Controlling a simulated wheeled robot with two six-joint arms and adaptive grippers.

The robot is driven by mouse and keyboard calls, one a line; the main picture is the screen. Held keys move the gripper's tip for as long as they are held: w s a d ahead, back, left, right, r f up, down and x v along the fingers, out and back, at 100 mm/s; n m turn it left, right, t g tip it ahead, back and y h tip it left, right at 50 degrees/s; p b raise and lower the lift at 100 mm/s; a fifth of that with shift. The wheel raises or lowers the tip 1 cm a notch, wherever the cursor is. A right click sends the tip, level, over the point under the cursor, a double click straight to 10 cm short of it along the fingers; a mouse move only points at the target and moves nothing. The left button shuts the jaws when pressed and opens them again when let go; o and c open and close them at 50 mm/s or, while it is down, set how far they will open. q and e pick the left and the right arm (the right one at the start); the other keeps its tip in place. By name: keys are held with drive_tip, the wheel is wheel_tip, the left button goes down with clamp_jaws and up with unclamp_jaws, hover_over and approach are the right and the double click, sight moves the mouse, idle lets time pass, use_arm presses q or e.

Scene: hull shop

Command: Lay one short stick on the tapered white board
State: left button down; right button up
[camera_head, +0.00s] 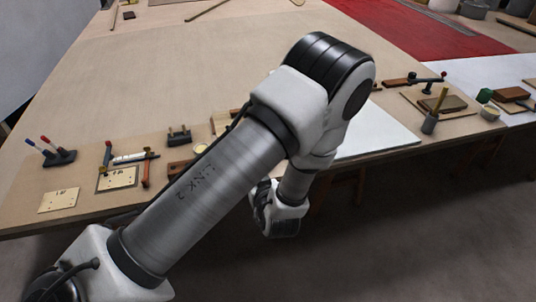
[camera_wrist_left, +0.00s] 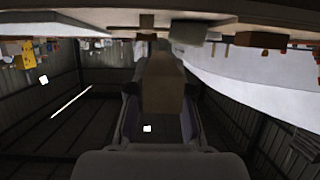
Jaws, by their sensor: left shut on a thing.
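The white board (camera_head: 375,132) lies at the front edge of the large table, partly hidden behind my left arm. My left gripper (camera_wrist_left: 160,108) is shut on a brownish, block-like piece (camera_wrist_left: 163,82), seen end-on between its fingers in the left wrist view; I take it for the short stick, but its full length cannot be told. In the head view my left wrist hangs in front of the table's front edge, beside the white board; the fingers and held piece are not clear there. My right gripper is in neither view.
The brown table (camera_head: 110,95) is mostly bare at the back. Along its front stand a marker holder (camera_head: 58,156), a small plate (camera_head: 118,179) and a dark block (camera_head: 179,136). At right are a cup with a brush (camera_head: 430,122) and a brown block (camera_head: 396,82).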

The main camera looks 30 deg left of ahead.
use_arm(q)
drive_tip(key=w+a, duration=0.2)
drive_tip(key=w, duration=0.3)
drive_tip(key=w+a+p, duration=0.1)
drive_tip(key=w+a, duration=0.1)
drive_tip(key=w, duration=0.3)
drive_tip(key=w+a+f+p, duration=0.1)
drive_tip(key=w, duration=0.4)
drive_tip(key=shift+a+f, duration=0.1)
drive_tip(key=shift+a, duration=0.3)
wheel_tip(320, 180, down, 3)
drive_tip(key=shift+p, duration=0.4)
drive_tip(key=shift+f, duration=0.3)
drive_tip(key=c, duration=1.1)
unclamp_jaws()
drive_tip(key=shift+o, duration=0.2)
